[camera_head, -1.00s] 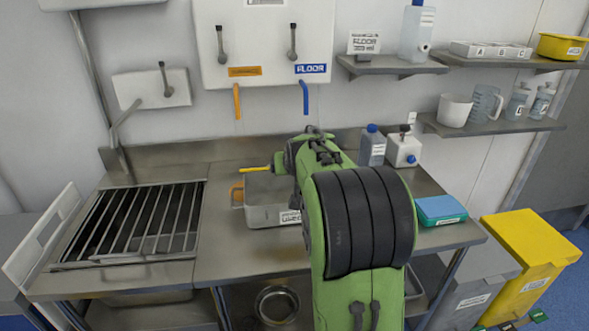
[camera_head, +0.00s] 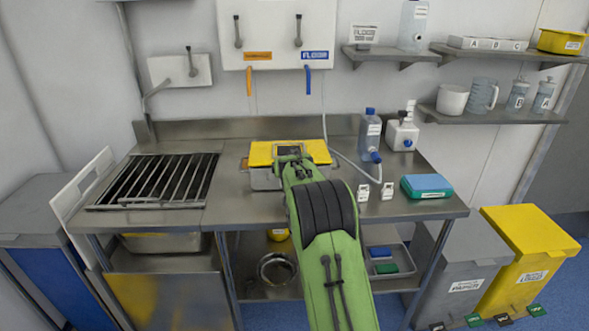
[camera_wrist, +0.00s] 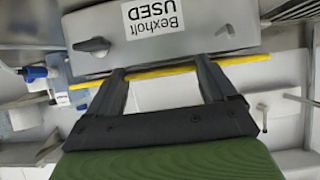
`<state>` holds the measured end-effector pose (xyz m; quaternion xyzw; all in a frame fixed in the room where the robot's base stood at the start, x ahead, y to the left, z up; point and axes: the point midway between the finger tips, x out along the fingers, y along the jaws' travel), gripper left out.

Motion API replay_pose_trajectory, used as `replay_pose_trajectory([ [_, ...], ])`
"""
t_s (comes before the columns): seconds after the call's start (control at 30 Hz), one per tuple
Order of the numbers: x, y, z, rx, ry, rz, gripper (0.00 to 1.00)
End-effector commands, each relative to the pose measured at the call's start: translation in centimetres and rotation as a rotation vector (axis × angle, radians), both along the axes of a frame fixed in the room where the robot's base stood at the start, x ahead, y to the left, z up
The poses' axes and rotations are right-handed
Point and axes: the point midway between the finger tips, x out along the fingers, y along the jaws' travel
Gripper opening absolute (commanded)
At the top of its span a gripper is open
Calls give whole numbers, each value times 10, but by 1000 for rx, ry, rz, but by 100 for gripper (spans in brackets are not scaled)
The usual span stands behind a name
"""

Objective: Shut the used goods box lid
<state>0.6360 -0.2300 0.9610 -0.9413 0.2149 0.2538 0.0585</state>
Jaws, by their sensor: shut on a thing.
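The used goods box (camera_head: 265,180) is a grey metal box on the steel table. It also shows in the wrist view (camera_wrist: 190,52), with a "Bexholt USED" label. Its yellow lid (camera_head: 316,150) lies across the top of the box and looks about level. In the wrist view the lid (camera_wrist: 165,70) is a thin yellow strip along the box's edge; whether it is fully seated I cannot tell. My gripper (camera_wrist: 160,68) is at the lid's front edge, its fingers apart and shut on the lid. My arm hides part of the box's front.
Right of the box stand a blue-capped bottle (camera_head: 369,135), a white container (camera_head: 402,135) and a blue-topped box (camera_head: 427,186). Grey and yellow bins (camera_head: 525,255) stand at the lower right.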

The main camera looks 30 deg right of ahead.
Motion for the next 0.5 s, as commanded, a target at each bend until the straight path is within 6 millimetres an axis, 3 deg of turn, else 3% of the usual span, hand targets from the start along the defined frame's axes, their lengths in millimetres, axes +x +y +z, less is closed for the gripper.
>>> replay_pose_trajectory([
  [0.27,-1,-1,-3,1,7,-2,30],
  [0.3,-1,-1,-3,1,7,-2,86],
  [0.4,-1,-1,-2,0,6,-2,100],
  [0.5,0,-1,-1,0,3,-2,100],
])
